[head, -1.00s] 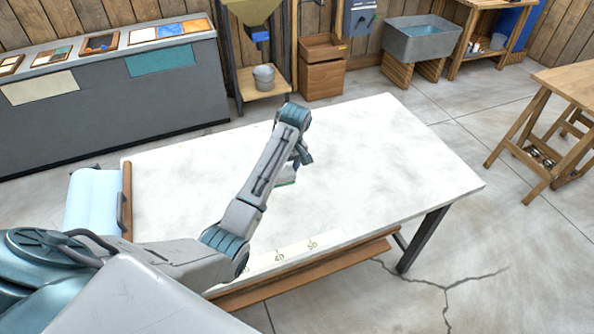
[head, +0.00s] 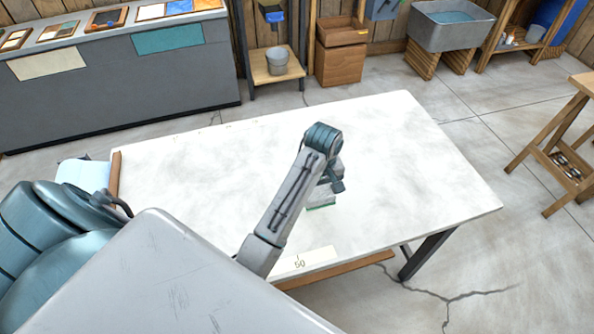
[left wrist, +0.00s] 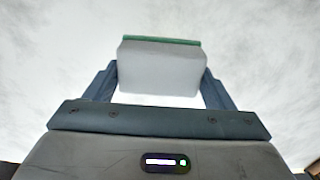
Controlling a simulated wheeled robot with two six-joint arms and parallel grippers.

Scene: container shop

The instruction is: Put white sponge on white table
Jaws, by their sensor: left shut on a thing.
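The white table (head: 210,180) fills the middle of the head view, its top mostly bare. My left gripper (left wrist: 160,75) is shut on the white sponge (left wrist: 160,68), which has a green layer along its far edge. In the head view the sponge (head: 321,199) shows below the wrist, over the right half of the table, with its green edge down. I cannot tell whether it touches the tabletop. The left gripper's fingers are partly hidden by the wrist in the head view. My right gripper is not in view.
A grey counter (head: 110,90), a bucket (head: 277,61) and a sink (head: 452,28) stand behind. The tabletop around the sponge is clear.

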